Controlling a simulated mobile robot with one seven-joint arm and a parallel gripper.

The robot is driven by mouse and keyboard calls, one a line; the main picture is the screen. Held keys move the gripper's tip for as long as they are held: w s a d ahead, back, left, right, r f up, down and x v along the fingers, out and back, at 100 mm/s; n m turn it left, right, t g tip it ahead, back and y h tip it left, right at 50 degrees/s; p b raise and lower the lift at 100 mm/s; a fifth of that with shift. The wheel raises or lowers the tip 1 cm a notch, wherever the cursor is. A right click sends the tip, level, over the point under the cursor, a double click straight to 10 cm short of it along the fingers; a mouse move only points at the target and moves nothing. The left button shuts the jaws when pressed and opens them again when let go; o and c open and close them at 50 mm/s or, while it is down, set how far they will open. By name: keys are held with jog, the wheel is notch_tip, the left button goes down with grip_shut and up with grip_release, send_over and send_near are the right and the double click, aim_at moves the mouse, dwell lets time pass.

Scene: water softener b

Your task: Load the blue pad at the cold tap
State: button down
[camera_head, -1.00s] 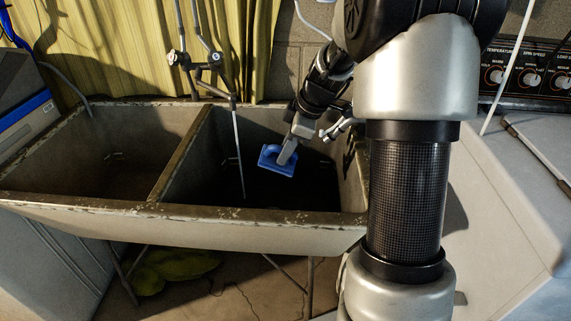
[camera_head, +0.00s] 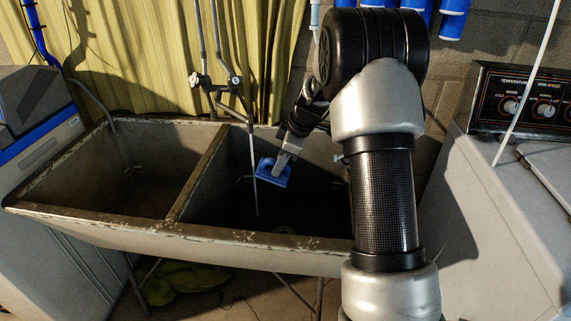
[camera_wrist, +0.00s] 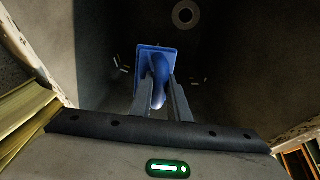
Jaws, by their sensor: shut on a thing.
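The blue pad (camera_head: 274,173) is held in my gripper (camera_head: 284,157) over the right basin of the double sink (camera_head: 186,226). In the wrist view the pad (camera_wrist: 150,53) has a flat rectangular base and a raised handle, and the fingers of my gripper (camera_wrist: 158,88) are shut on that handle. The tap (camera_head: 215,82) stands behind the basins with two valve knobs, and a thin spout or stream (camera_head: 254,170) comes down into the right basin just left of the pad. I cannot tell whether the pad touches it.
A worn divider (camera_head: 203,165) separates the two basins. A washing machine panel (camera_head: 535,103) stands at right, and a grey-blue appliance (camera_head: 35,110) at left. A yellow curtain (camera_head: 130,60) hangs behind. The drain (camera_wrist: 185,14) shows in the wrist view.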

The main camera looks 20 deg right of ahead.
aim_at(280, 182)
jog(key=shift+w+a+f, duration=0.2)
jog(key=shift+w+a, duration=0.15)
jog(key=shift+w, duration=0.45)
jog(key=shift+w+a+f, duration=0.15)
jog(key=shift+w+a, duration=0.2)
jog(key=shift+w, duration=0.4)
jog(key=shift+w+a+f, duration=0.2)
jog(key=shift+w+a, duration=0.15)
jog(key=shift+w, duration=0.45)
jog(key=shift+s+d, duration=0.1)
jog(key=shift+s+d+b, duration=0.5)
jog(key=shift+s+b, duration=0.2)
jog(key=shift+s, duration=0.5)
jog(key=shift+s+d+b, duration=0.5)
jog(key=shift+s+b, duration=0.2)
jog(key=shift+s, duration=0.45)
jog(key=shift+s+d+b, duration=0.5)
jog(key=shift+s+b, duration=0.2)
jog(key=shift+s, duration=0.5)
jog(key=s+d+r, duration=0.2)
jog(key=s+r, duration=0.2)
jog(key=shift+s, duration=0.35)
